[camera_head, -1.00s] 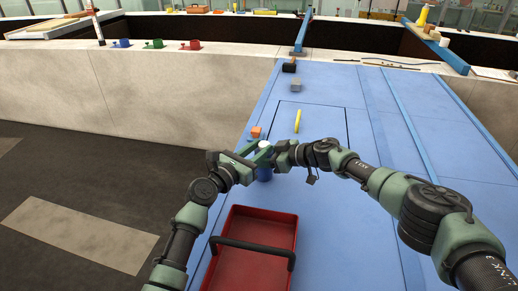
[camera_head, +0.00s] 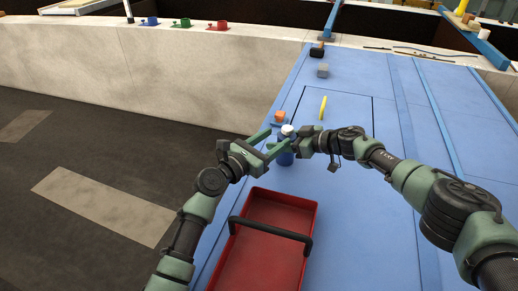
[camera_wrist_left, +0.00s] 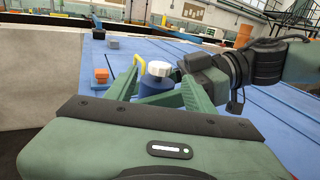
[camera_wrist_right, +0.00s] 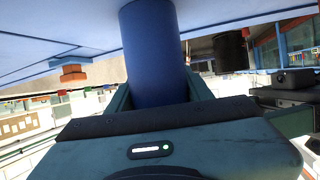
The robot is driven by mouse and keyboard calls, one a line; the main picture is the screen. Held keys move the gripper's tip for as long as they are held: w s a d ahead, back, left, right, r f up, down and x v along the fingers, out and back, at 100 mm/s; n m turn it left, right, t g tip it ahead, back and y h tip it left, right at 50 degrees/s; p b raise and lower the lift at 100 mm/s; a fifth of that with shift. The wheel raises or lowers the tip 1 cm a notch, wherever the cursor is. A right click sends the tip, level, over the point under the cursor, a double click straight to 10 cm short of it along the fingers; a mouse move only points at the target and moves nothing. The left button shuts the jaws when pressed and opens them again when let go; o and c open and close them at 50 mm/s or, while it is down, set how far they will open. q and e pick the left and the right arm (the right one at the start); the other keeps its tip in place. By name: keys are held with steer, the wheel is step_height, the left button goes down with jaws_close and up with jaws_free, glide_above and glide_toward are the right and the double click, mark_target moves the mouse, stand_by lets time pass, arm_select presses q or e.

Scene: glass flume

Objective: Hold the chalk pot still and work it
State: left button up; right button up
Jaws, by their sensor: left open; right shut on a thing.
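The chalk pot (camera_head: 286,158) is a blue cylinder with a white cap (camera_head: 287,130), upright on the blue deck. My right gripper (camera_head: 297,147) is shut on its body from the right. In the right wrist view the pot (camera_wrist_right: 152,45) fills the space between the fingers. My left gripper (camera_head: 273,142) is open at the pot's left, fingers spread towards the cap. In the left wrist view the white cap (camera_wrist_left: 159,69) shows between and beyond the open fingers, and the blue body (camera_wrist_left: 153,87) is partly hidden below. I cannot tell whether the left fingers touch the cap.
A red tray (camera_head: 312,215) with a black handle lies in front of the pot. An orange block (camera_head: 279,117), a yellow object (camera_head: 323,107) and a grey block (camera_head: 322,70) lie behind it. The deck to the right is largely clear beyond my right arm.

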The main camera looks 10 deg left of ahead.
arm_select(q)
steer(key=v, duration=0.8)
